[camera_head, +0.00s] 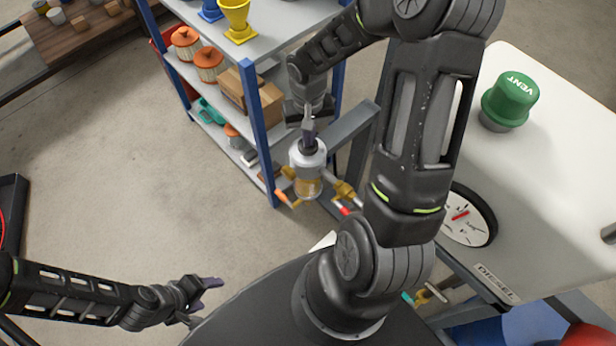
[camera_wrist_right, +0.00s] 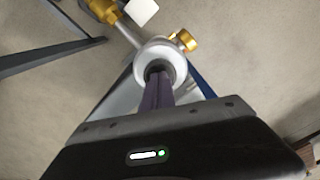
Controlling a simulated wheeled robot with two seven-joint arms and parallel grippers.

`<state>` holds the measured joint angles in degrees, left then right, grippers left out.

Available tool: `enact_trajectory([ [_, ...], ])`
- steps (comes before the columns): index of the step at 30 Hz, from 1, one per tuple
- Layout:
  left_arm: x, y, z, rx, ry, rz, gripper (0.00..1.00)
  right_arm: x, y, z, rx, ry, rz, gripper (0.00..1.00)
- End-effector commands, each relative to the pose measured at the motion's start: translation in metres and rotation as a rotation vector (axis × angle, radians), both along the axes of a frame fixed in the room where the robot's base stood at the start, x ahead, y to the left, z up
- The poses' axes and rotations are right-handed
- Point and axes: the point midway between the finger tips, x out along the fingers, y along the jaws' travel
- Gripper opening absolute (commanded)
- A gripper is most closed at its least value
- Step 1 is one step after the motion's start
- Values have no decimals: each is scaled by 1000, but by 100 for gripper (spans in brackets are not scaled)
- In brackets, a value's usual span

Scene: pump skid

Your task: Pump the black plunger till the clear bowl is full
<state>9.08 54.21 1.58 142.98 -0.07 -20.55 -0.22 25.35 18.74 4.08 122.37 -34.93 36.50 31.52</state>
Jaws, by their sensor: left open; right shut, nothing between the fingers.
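The filter pump has a pale round head (camera_head: 308,158) and a clear bowl (camera_head: 308,187) below it, with amber liquid inside. How full the bowl is cannot be told exactly. My right gripper (camera_head: 309,140) is shut and points down onto the black plunger at the top of the head. In the right wrist view the shut fingers (camera_wrist_right: 156,84) end at the dark centre of the white ring (camera_wrist_right: 161,60). The fingers mostly hide the plunger, and contact is hard to judge. My left gripper (camera_head: 207,298) is open and empty at the lower left, far from the pump.
Brass fittings (camera_head: 345,190) stick out beside the bowl. A blue-post shelf (camera_head: 257,130) with filters and boxes stands behind the pump. A white tank (camera_head: 560,130) with a green vent cap (camera_head: 510,98) and a gauge (camera_head: 468,218) is on the right.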

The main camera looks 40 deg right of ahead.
Motion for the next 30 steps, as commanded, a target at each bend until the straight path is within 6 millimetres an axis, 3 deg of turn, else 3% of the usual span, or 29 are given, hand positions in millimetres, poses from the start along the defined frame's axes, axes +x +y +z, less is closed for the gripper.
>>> enact_trajectory([
  [5,0,0,-9,0,0,0,62,0,0,-10,0,1,1,0],
  [14,0,0,-6,0,0,0,62,0,1,-6,1,0,1,0],
  [30,0,0,16,0,0,0,62,0,0,24,1,0,1,0],
])
